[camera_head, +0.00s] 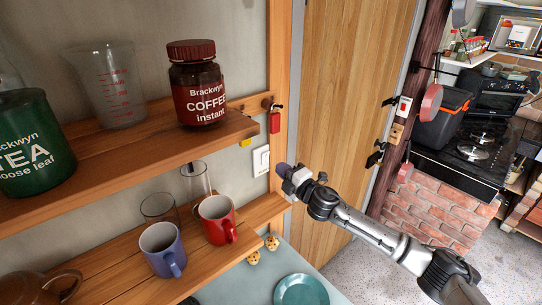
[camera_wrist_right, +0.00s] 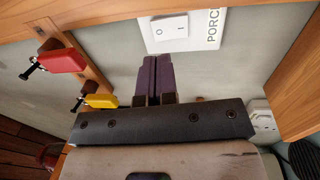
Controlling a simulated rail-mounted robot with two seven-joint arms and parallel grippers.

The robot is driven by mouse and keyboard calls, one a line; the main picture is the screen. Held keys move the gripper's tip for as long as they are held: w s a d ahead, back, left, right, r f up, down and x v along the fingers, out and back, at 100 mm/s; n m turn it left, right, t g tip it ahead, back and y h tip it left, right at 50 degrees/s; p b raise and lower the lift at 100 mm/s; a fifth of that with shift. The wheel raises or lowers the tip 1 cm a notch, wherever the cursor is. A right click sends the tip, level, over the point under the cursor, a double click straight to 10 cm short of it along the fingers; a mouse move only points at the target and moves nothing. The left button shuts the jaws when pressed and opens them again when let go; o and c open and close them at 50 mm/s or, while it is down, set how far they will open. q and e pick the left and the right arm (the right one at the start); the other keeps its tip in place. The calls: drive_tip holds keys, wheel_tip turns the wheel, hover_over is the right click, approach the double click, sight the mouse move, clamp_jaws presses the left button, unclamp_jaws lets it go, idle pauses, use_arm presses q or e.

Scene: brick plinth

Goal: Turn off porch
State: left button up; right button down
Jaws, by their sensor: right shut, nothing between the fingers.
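The porch switch (camera_head: 261,160) is a white rocker on a white plate on the wall, right of the shelves. In the right wrist view the rocker (camera_wrist_right: 170,28) shows marks "O" and "I", with a label (camera_wrist_right: 212,28) reading "PORC", cut off by the frame. I cannot tell which side is pressed in. My right gripper (camera_head: 283,171) is shut and empty, just right of the switch in the head view. Its purple fingers (camera_wrist_right: 154,66) point toward the plate in the wrist view; whether they touch it is unclear. My left gripper is not in view.
A red tag (camera_head: 274,122) and a yellow tag (camera_head: 245,142) hang near the switch. The upper shelf (camera_head: 150,150) holds a coffee jar (camera_head: 197,85); a red mug (camera_head: 217,219) and a blue mug (camera_head: 162,249) stand on the lower one. A wooden door (camera_head: 345,95) is behind my arm.

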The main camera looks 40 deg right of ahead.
sight(266, 156)
drive_tip(key=w, duration=0.2)
drive_tip(key=w+p, duration=0.1)
drive_tip(key=w, duration=0.1)
drive_tip(key=shift+r, duration=0.3)
drive_tip(key=shift+w, duration=0.8)
